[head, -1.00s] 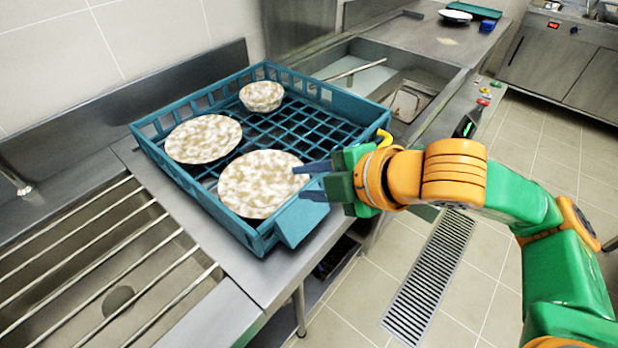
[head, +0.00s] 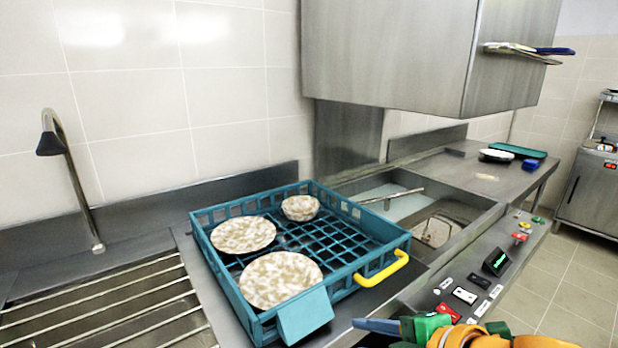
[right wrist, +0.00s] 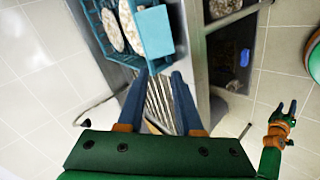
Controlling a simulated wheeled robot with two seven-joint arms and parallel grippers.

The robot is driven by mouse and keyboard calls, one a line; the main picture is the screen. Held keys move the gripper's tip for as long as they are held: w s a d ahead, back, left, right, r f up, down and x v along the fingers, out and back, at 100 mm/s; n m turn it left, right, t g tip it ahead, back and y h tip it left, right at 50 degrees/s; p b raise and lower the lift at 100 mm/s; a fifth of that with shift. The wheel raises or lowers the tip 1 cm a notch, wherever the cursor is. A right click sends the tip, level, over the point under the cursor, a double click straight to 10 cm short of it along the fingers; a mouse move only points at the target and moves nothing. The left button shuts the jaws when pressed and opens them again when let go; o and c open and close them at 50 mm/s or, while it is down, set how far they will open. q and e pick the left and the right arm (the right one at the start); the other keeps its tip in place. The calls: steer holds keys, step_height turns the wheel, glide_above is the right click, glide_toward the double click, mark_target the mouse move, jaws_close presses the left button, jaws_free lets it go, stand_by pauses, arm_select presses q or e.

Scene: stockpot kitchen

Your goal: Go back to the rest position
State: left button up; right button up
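My right gripper (head: 372,324) shows at the bottom edge of the head view, in front of the dish rack and apart from it. In the right wrist view its two blue fingers (right wrist: 160,76) are spread with nothing between them. My left gripper (right wrist: 286,107) shows small at the right of the right wrist view. Its fingers look apart and empty. It is outside the head view.
A blue rack (head: 376,241) with a yellow handle (head: 382,270) holds two speckled plates (head: 243,235) (head: 281,279) and a bowl (head: 300,208). It stands on the steel counter, left of an open washer bay and control panel (head: 472,290). A tap (head: 75,190) stands left.

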steer(key=w+d+f+m+t, duration=0.1)
steer(key=w+d+f+m, duration=0.2)
steer(key=w+f+m, duration=0.75)
steer(key=s+d+f+m+g+h, duration=0.1)
steer(key=d+f+m+h, duration=0.2)
steer(key=f, duration=0.7)
steer(key=s+d+f+m+h, duration=0.15)
steer(key=d+f, duration=0.35)
steer(key=f, duration=0.5)
steer(key=s+d+f+m+g+h, duration=0.2)
steer(key=s+f+m+g, duration=0.15)
steer(key=s+f, duration=1.5)
steer(key=s+a+f+g, duration=0.1)
steer(key=s+f+g, duration=0.1)
steer(key=s, duration=0.7)
steer(key=s+a+f+g, duration=0.1)
steer(key=s+f+g, duration=0.1)
steer(key=s, duration=0.8)
steer(key=shift+f, duration=0.35)
